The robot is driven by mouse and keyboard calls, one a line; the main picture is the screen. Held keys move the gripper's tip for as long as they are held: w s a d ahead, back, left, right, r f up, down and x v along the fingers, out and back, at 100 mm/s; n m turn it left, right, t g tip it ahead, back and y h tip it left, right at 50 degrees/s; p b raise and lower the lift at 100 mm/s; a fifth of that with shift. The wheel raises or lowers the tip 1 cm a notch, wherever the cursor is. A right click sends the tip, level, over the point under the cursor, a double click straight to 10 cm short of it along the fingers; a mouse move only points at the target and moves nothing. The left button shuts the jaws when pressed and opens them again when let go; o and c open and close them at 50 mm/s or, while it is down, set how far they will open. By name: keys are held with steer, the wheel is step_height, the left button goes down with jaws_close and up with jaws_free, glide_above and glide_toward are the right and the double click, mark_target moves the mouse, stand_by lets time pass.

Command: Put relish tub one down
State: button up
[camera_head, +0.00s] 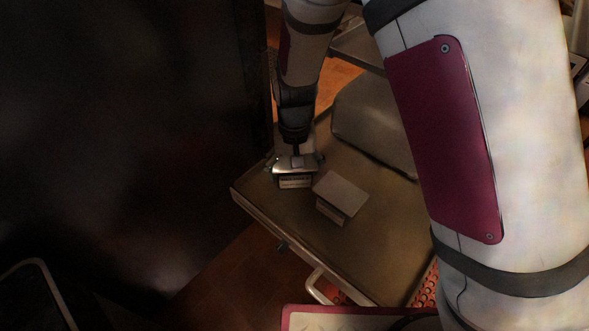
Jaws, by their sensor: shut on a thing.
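My gripper (297,164) points down over the far left part of the brown table. It is shut on a small pale tub (294,182), taken to be relish tub one, just below it. The gripper covers most of the tub's top. The tub is at or just above the table top; I cannot tell whether it touches. A second small tub (342,192) with a flat grey lid stands on the table to the right and nearer, apart from the held one.
The table (290,222) has bare room in front of the tubs. A large grey rounded object (374,125) sits at its back right. A dark panel (130,130) fills the left. A metal handle (317,286) juts from the table's front.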

steer(key=shift+f, duration=0.2)
steer(key=o, duration=1.4)
steer(key=shift+c, duration=0.2)
step_height(320, 180, up, 12)
steer(key=p, duration=0.3)
steer(key=shift+r+p, duration=0.25)
steer(key=shift+p, duration=0.15)
